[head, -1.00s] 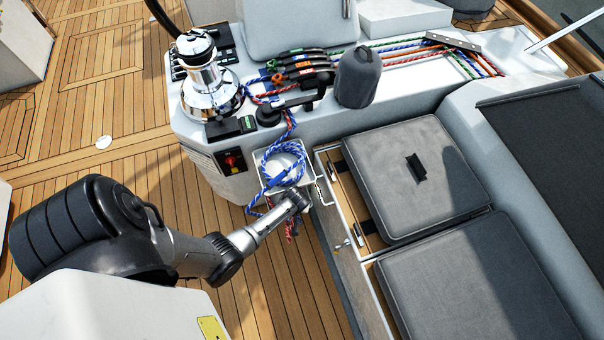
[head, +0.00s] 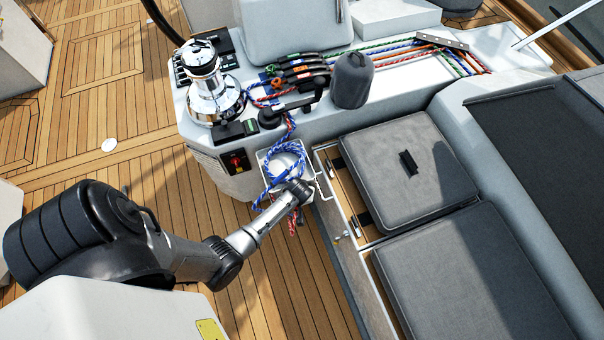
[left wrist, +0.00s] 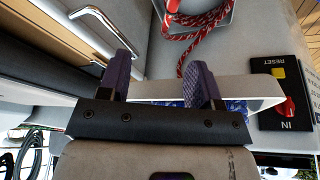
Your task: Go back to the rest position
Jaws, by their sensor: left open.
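My left arm comes in from the left in the head view, and its wrist end (head: 297,190) is at the front of the small white rope bin (head: 266,158). Its fingers are hidden there. In the left wrist view my left gripper (left wrist: 162,78) is open, with its two dark fingers apart. A pale rim (left wrist: 150,88) shows between and behind the fingers; I cannot tell whether they touch it. A blue rope (head: 285,150) is coiled at the bin, and a red rope (left wrist: 195,22) lies in a grey holder beyond the fingers. My right gripper is not in view.
A chrome winch (head: 205,85), a grey-covered winch (head: 352,80) and rope clutches (head: 300,68) stand on the console. A red switch panel (head: 236,161) is left of the bin. Grey seat cushions (head: 400,165) lie to the right. The teak deck (head: 150,180) is open at left.

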